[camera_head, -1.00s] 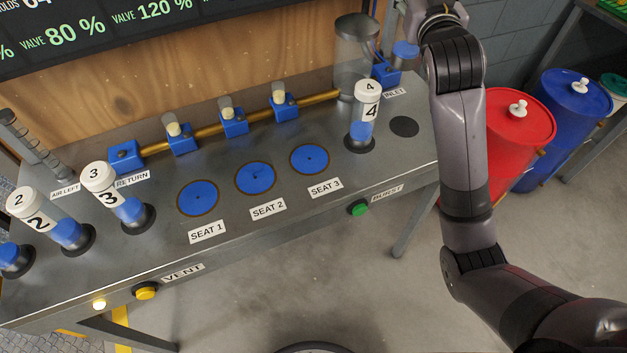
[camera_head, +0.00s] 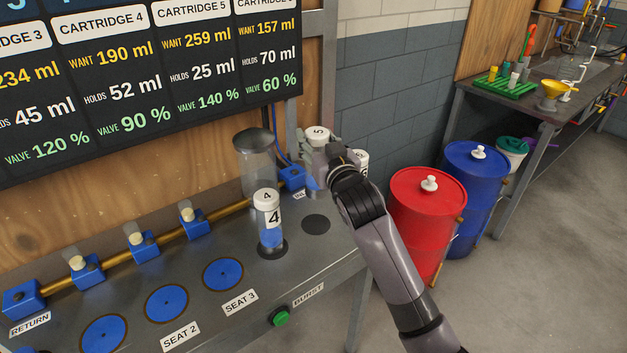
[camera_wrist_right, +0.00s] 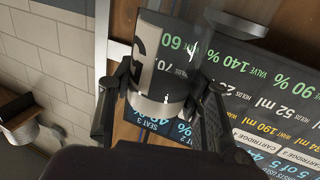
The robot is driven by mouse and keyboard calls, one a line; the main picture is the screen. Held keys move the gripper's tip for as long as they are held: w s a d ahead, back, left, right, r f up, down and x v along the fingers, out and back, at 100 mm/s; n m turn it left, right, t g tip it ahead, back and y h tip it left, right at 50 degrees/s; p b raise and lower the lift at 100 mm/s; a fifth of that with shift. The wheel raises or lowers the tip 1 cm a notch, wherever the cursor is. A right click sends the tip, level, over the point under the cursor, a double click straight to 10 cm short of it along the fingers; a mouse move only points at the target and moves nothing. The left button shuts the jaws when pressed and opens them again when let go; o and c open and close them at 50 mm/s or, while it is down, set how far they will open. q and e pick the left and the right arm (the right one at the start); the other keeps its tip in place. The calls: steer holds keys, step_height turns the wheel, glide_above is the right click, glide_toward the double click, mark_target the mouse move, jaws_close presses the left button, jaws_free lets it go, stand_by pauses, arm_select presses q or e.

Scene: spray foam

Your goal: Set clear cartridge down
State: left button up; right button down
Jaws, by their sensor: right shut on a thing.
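A clear cartridge with a white cap marked 5 (camera_head: 318,133) is in my right gripper (camera_head: 322,160), above the far right end of the bench, right of the clear cylinder. In the right wrist view the clear cartridge (camera_wrist_right: 163,88) lies between the two dark fingers (camera_wrist_right: 160,100), and the wall board shows through it. Its lower end is partly hidden in the head view. A dark round spot (camera_head: 316,224) on the bench is bare, nearer than the gripper. Cartridge 4 (camera_head: 269,222) stands upright left of that spot. My left gripper is not in view.
A tall clear cylinder (camera_head: 255,165) stands behind cartridge 4. Blue seats, such as seat 3 (camera_head: 223,274), are empty. A white-capped item (camera_head: 361,159) shows partly behind my right gripper. Red (camera_head: 425,210) and blue (camera_head: 470,185) drums stand right of the bench.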

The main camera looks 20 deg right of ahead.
step_height(320, 180, down, 5)
steer(key=shift+a+f, duration=0.1)
step_height(320, 180, down, 5)
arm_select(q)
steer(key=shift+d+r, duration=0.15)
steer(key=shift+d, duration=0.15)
arm_select(e)
steer(key=shift+f, duration=0.1)
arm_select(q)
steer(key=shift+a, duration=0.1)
arm_select(e)
steer(key=shift+f, duration=0.15)
steer(key=c, duration=0.8)
jaws_free()
steer(key=shift+f, duration=0.1)
steer(key=shift+c, duration=0.2)
